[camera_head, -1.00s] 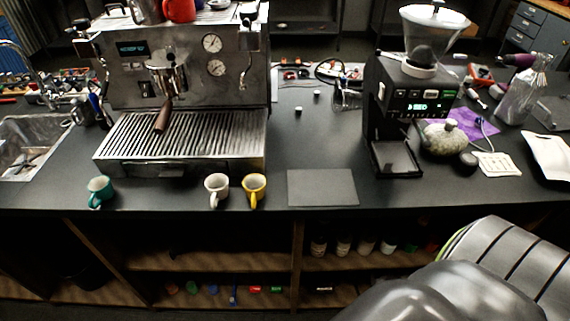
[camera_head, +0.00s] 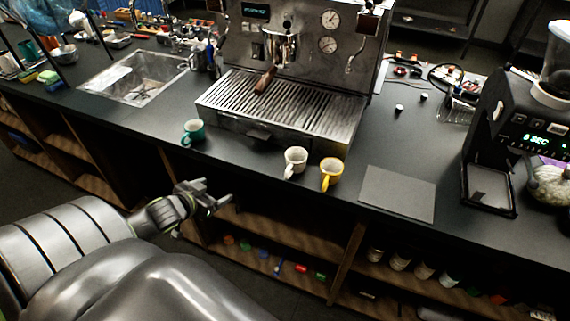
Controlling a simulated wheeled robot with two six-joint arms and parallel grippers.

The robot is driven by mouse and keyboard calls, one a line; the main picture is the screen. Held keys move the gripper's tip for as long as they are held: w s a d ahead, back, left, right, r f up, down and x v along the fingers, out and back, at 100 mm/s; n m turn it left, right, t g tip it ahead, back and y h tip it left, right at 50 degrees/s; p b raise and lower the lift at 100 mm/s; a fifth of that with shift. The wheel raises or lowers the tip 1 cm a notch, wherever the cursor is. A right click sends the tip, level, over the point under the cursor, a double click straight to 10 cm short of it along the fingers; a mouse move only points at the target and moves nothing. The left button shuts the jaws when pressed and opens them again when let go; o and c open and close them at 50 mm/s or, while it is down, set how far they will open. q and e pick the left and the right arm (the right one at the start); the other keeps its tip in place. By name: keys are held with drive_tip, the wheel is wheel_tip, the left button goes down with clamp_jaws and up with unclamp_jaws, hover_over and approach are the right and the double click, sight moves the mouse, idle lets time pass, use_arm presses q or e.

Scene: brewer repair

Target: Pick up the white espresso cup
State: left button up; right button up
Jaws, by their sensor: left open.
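The white espresso cup (camera_head: 295,161) stands upright on the dark counter, in front of the espresso machine's drip tray, with its handle toward the counter's front edge. A yellow cup (camera_head: 331,172) stands just to its right. A teal cup (camera_head: 193,131) stands farther left. My left gripper (camera_head: 222,194) is open and empty, in front of the counter edge, below and left of the white cup and apart from it. My right gripper is out of the picture.
The espresso machine (camera_head: 300,35) with its drip tray (camera_head: 283,104) stands behind the cups. A flat dark mat (camera_head: 398,193) lies right of the yellow cup. A grinder (camera_head: 515,130) stands at the right, a sink (camera_head: 135,80) at the left. Open shelves are below the counter.

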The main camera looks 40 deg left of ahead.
use_arm(q)
drive_tip(key=w+d+r+m+t+h, duration=0.1)
drive_tip(key=d+r+m+t+h, duration=0.3)
drive_tip(key=d+r, duration=1.05)
drive_tip(key=n+g+h+b, duration=0.1)
drive_tip(key=g+b, duration=0.1)
drive_tip(key=b, duration=0.3)
approach(302, 155)
drive_tip(key=shift+w+d+f, duration=0.25)
drive_tip(key=shift+w+d, duration=0.2)
drive_tip(key=shift+w, duration=0.5)
drive_tip(key=x, duration=0.3)
drive_tip(key=shift+w+a, duration=0.15)
drive_tip(key=shift+w, duration=0.15)
drive_tip(key=shift+w+f, duration=0.25)
drive_tip(key=shift+w, duration=0.2)
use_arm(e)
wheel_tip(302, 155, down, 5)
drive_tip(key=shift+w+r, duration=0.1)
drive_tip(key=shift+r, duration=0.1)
